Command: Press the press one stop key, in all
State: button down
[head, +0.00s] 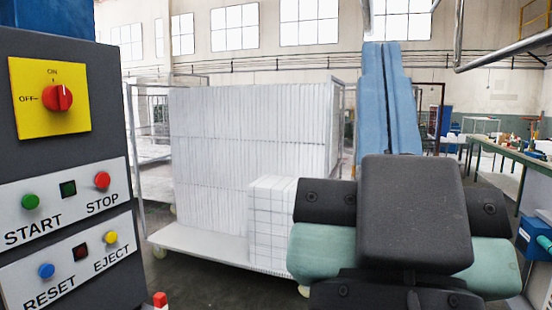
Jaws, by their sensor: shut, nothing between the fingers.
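The press's dark control panel (95,125) stands close at the left, seen at an angle. On its upper white label plate, the red STOP key (102,180) sits above the word STOP. The green START key (29,201) is to its left, with a dark green square lamp (68,189) between them. No press number shows on the visible part. My arm (415,215), dark grey and teal, fills the lower right, well apart from the panel. I cannot make out my gripper or its fingertips.
Below are a blue RESET key (46,271) and a yellow EJECT key (111,237). Above is a red rotary switch (58,98). A cart (205,243) of white panels stands mid-view. A green bench (510,156) is at right. Floor shows between panel and cart.

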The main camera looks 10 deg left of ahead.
aim_at(102, 181)
jog(key=i+j, duration=0.35)
jog(key=j, duration=0.15)
jog(key=i+j, duration=0.35)
jog(key=j, duration=0.15)
jog(key=l+z, duration=0.05)
